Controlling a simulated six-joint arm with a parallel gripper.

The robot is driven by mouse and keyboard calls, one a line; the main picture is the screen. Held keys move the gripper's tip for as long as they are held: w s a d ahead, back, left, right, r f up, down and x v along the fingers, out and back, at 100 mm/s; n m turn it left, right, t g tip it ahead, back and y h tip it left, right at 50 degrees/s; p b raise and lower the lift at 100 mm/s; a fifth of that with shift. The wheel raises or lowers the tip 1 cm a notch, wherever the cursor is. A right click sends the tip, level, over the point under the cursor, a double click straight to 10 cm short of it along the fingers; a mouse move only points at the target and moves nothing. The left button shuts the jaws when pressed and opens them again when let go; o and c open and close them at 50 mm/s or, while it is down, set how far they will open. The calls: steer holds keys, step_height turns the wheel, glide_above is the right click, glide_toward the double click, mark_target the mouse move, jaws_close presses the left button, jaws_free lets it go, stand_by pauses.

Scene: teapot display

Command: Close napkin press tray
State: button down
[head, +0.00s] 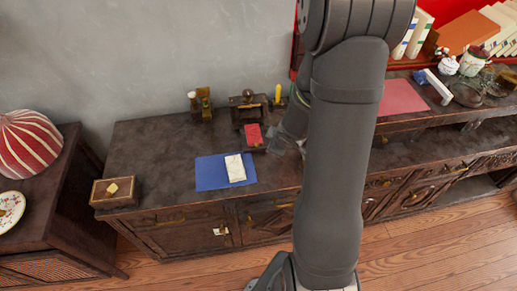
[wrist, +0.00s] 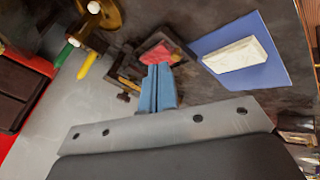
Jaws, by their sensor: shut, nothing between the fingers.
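The napkin press (head: 247,102) is a small dark frame with a round knob on top, standing on the dark sideboard. Its tray (head: 255,149) sticks out at the front with a red folded napkin (head: 253,134) on it. In the wrist view the tray (wrist: 176,57) and red napkin (wrist: 157,54) show just beyond my fingertips. My gripper (wrist: 159,68) is shut and empty, its blue fingers together by the tray. In the head view my gripper (head: 279,143) is just right of the tray, partly hidden by my arm. Contact with the tray cannot be told.
A blue mat (head: 208,173) with a folded white napkin (head: 235,167) lies in front of the press. A yellow candle (head: 278,93) and a brass-coloured item (head: 206,103) stand near the press. A wooden box (head: 117,190) is at the left end. The sideboard between box and mat is clear.

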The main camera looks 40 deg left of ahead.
steer(key=s+d+n+g+y, duration=0.1)
steer(key=s+n+g+y, duration=0.1)
steer(key=s, duration=0.5)
glide_toward(254, 150)
steer(key=s+f, duration=0.1)
steer(key=f, duration=0.1)
steer(key=s+a+f, duration=0.1)
steer(key=s+f, duration=0.1)
steer(key=shift+w+a+r, duration=0.1)
steer(key=shift+w+a, duration=0.2)
steer(key=shift+w, duration=0.3)
steer(key=shift+w+a+r, duration=0.1)
steer(key=shift+w+a, duration=0.2)
steer(key=shift+w, duration=0.3)
steer(key=shift+w+a, duration=0.3)
steer(key=shift+w, duration=0.3)
steer(key=w+a, duration=0.8)
steer(key=a, duration=0.1)
steer(key=shift+w, duration=0.4)
steer(key=shift+w+a, duration=0.2)
steer(key=shift+w, duration=0.05)
steer(key=shift+r, duration=0.1)
